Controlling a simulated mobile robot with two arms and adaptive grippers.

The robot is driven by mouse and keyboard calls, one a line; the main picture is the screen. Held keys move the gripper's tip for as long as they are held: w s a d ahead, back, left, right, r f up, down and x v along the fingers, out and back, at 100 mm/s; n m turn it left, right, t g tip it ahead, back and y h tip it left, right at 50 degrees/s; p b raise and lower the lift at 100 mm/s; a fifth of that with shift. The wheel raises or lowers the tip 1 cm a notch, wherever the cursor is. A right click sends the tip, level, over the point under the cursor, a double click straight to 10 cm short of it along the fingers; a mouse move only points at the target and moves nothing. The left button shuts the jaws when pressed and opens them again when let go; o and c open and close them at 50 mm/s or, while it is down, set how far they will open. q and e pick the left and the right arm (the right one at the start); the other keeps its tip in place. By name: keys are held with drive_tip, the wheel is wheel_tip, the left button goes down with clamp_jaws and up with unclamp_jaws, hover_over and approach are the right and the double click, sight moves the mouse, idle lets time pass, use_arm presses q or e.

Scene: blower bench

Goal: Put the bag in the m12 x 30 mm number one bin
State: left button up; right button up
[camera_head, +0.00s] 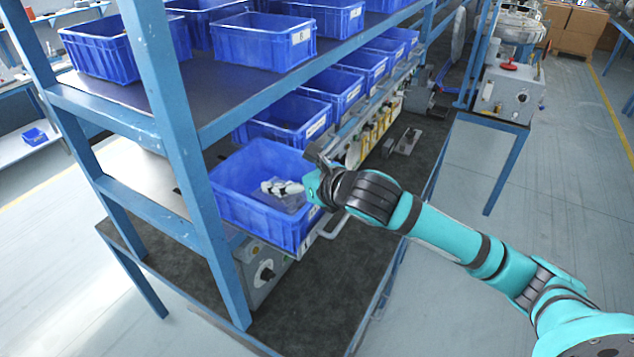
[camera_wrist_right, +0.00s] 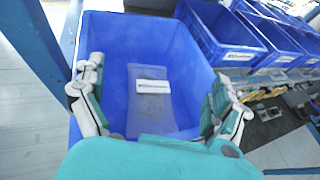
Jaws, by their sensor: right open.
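The bag (camera_wrist_right: 155,101) is clear with a white label and lies flat on the floor of a blue bin (camera_wrist_right: 114,32) in the right wrist view. In the head view this bin (camera_head: 239,207) is the nearest one on the lower shelf. My right gripper (camera_head: 284,188) reaches over the bin's right wall, with its fingers inside the opening. In the right wrist view, the gripper (camera_wrist_right: 160,75) is open, its fingers spread apart on both sides above the bag, holding nothing. The bin's label is too small to read. My left gripper is not in view.
More blue bins (camera_head: 285,118) stand in a row behind this one on the lower shelf, and others (camera_head: 263,42) stand on the upper shelf. A blue rack post (camera_head: 176,130) rises left of the bin. The dark bench top (camera_head: 318,285) in front is mostly clear.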

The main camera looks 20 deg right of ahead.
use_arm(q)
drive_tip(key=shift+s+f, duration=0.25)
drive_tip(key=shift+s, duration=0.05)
use_arm(e)
drive_tip(key=v, duration=1.1)
drive_tip(key=shift+s, duration=0.2)
drive_tip(key=shift+w+d+f, duration=0.1)
drive_tip(key=shift+d+f, duration=0.05)
drive_tip(key=shift+c, duration=0.3)
